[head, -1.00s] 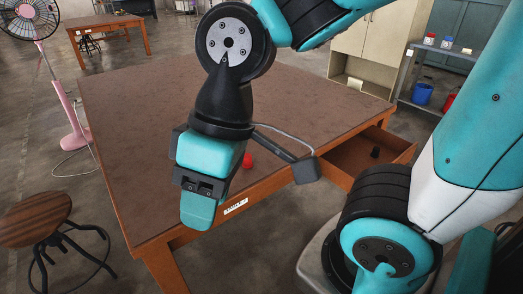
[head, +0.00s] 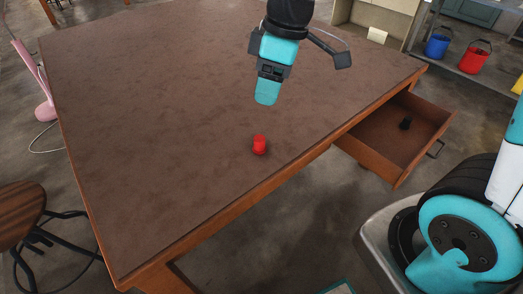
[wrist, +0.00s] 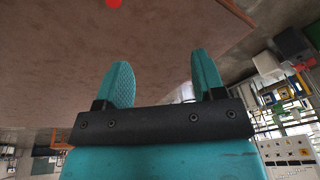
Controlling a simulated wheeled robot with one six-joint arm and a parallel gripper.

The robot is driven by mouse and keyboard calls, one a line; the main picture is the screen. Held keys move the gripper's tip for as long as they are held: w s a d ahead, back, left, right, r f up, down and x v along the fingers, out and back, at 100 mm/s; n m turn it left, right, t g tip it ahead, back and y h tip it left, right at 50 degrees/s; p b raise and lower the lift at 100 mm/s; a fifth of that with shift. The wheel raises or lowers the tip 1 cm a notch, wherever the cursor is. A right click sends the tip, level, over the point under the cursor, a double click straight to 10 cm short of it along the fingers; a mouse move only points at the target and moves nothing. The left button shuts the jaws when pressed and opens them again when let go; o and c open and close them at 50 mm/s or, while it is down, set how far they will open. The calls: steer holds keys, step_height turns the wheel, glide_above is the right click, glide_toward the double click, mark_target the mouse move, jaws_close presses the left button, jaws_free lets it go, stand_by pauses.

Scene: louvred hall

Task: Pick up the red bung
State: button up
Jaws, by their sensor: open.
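The red bung (head: 259,145) stands on the brown table top (head: 190,90), near its front edge. In the wrist view the bung (wrist: 114,3) shows only as a red patch cut off by the top edge. My gripper (head: 266,98) is above the table, beyond the bung in the head view and apart from it. In the wrist view its two teal fingers (wrist: 163,82) stand apart with nothing between them.
A wooden stool (head: 22,212) stands at the left. Blue (head: 438,46) and red (head: 473,60) buckets are at the back right. Most of the table top is clear.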

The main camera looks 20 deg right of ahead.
steer(key=n+h+b, duration=0.1)
steer(key=n+b, duration=0.1)
glide_toward(260, 138)
steer(key=f, duration=0.2)
steer(key=a+f, duration=0.1)
steer(key=f, duration=0.2)
steer(key=shift+s+f, duration=0.1)
steer(key=shift+w+a+f, duration=0.1)
steer(key=shift+f, duration=0.9)
steer(key=shift+w+a+f, duration=0.15)
steer(key=shift+f, duration=0.8)
steer(key=shift+w+a+f, duration=0.1)
steer(key=shift+f, duration=0.9)
steer(key=c, duration=1)
